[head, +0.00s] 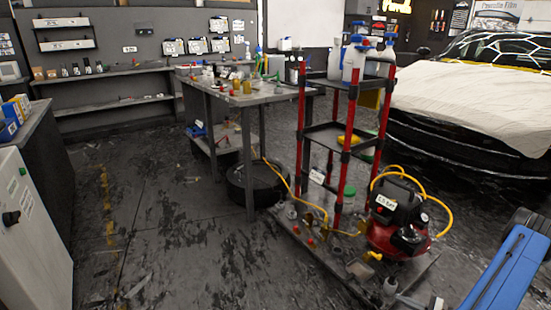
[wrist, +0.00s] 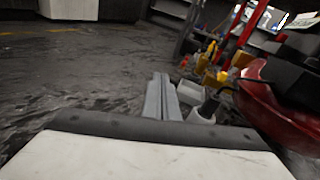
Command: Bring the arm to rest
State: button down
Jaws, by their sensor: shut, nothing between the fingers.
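My gripper (wrist: 160,80) shows in the wrist view as two grey fingers side by side, shut with nothing between them. It is low over the dark, scuffed floor, beside the platform with the red compressor. The red compressor (wrist: 270,105) is close on its right in the wrist view. My gripper is hard to make out in the head view.
A red-posted shelf cart (head: 348,128) holds spray bottles (head: 354,62) and has small fittings and a yellow hose around its base. A workbench (head: 248,95) stands behind it, with a tire (head: 250,185) below. A covered car (head: 480,95) is at right. Floor at left centre is open.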

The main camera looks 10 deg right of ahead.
jog(key=w+a+r+n+g+y, duration=0.1)
jog(key=w+a+r+n+g, duration=0.25)
jog(key=r, duration=0.45)
jog(key=w+a+r+n+g+y, duration=0.1)
jog(key=w+a+r+n+g, duration=0.25)
jog(key=r, duration=0.55)
jog(key=s+a+r+n+g+h, duration=0.2)
jog(key=a+r+n+g, duration=0.15)
jog(key=a+r, duration=0.45)
jog(key=s+a+r+n+g+h, duration=0.1)
jog(key=s+a+r+n+g, duration=0.1)
jog(key=a+r+n, duration=0.4)
jog(key=s+a+r+n+t+h, duration=0.2)
jog(key=s+a+r+n+h, duration=0.3)
jog(key=s+a+r, duration=0.3)
jog(key=s+a+r+n+t+h, duration=0.2)
jog(key=s+a+r+n+h, duration=0.2)
jog(key=s+a+r, duration=0.4)
jog(key=s+r+h, duration=0.1)
jog(key=s+r, duration=0.4)
jog(key=s, duration=0.1)
jog(key=shift+a+r+n, duration=0.25)
jog(key=shift+a+n, duration=0.1)
